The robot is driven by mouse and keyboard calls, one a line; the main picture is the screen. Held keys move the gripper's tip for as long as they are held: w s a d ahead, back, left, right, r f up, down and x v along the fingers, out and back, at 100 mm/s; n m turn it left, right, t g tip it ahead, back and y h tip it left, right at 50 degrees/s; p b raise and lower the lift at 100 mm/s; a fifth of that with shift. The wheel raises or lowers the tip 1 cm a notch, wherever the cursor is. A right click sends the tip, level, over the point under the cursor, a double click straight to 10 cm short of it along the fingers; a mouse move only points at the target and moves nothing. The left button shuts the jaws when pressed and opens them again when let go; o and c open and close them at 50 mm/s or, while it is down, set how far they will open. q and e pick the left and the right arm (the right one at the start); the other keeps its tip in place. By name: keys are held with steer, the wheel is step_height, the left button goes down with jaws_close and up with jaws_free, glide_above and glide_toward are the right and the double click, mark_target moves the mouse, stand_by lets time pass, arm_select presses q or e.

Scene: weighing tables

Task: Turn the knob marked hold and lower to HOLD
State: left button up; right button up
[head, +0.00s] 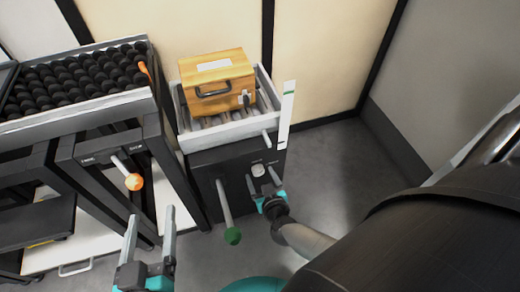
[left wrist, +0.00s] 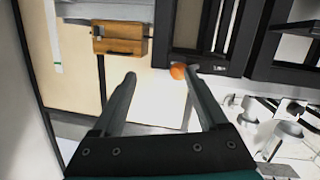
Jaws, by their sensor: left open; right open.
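The knob (head: 258,170) is a small pale round dial on the dark front of the weighing stand (head: 228,163). Tiny marks sit above it, too small to read, so I cannot tell which way it points. My right gripper (head: 260,174) is open, with its fingertips on either side of the knob in the head view. I cannot tell whether they touch it. My left gripper (head: 152,212) is open and empty, low at the left, away from the knob. Its fingers also show in the left wrist view (left wrist: 160,75), with nothing between them.
A wooden box (head: 216,82) with a dark handle sits on the stand's roller top. A green-tipped lever (head: 232,235) hangs from the stand's front. An orange-tipped lever (head: 133,181) juts from the black frame at left. Grey floor (head: 340,165) is clear at right.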

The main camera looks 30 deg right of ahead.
arm_select(q)
steer(key=shift+s+d+r+t, duration=0.25)
steer(key=shift+s+r+t, duration=0.15)
steer(key=shift+t, duration=0.3)
arm_select(e)
steer(key=shift+w+d+f, duration=0.2)
steer(key=shift+w, duration=0.35)
arm_select(q)
steer(key=shift+w, duration=0.1)
arm_select(e)
jaws_close()
